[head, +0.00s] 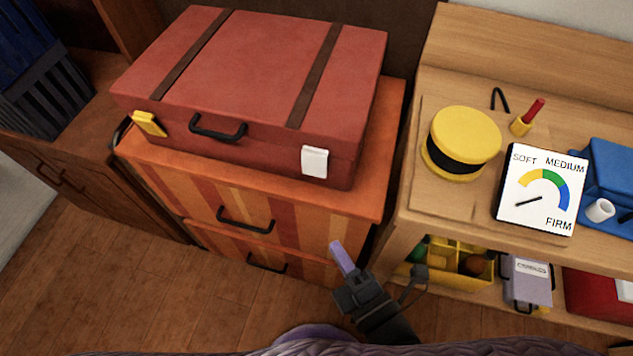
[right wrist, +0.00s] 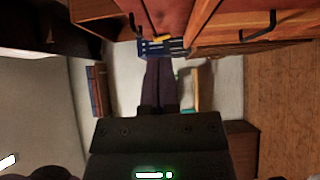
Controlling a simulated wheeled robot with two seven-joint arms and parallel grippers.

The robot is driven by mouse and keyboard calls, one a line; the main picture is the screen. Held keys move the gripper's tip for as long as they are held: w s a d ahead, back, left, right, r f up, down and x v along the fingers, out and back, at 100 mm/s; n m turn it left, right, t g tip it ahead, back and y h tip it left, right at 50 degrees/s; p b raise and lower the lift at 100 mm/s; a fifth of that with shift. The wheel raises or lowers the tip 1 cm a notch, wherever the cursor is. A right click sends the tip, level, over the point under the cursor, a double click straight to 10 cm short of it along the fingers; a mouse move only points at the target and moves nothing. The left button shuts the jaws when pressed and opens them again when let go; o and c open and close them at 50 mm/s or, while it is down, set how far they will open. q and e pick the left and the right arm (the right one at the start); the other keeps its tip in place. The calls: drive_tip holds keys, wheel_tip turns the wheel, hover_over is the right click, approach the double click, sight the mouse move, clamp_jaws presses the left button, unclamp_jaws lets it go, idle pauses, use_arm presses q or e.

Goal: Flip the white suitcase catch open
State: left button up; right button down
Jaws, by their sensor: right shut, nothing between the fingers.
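The red suitcase (head: 255,75) lies flat and closed on the striped wooden drawer unit. Its white catch (head: 315,162) sits on the front face, right of the black handle (head: 217,128), and looks closed against it. A yellow catch (head: 149,124) sits at the left end of the front and juts out at a tilt. My right gripper (head: 342,257) is below and slightly right of the white catch, apart from it, with its lilac fingers shut and empty. Its fingers show dark in the right wrist view (right wrist: 158,75). I cannot make out the white catch there. My left gripper is out of view.
The striped drawer unit (head: 285,240) has black handles facing me. A wooden bench (head: 440,205) at the right holds a yellow round tin (head: 463,140), a firmness dial (head: 541,192) and a blue item (head: 612,172). A yellow caddy (head: 462,265) sits on its lower shelf.

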drive_tip(key=b, duration=0.2)
approach(307, 172)
drive_tip(key=w+a, duration=0.2)
drive_tip(key=a, duration=0.2)
drive_tip(key=w, duration=0.1)
drive_tip(key=w+d, duration=0.1)
drive_tip(key=w, duration=0.1)
drive_tip(key=shift+w, duration=0.35)
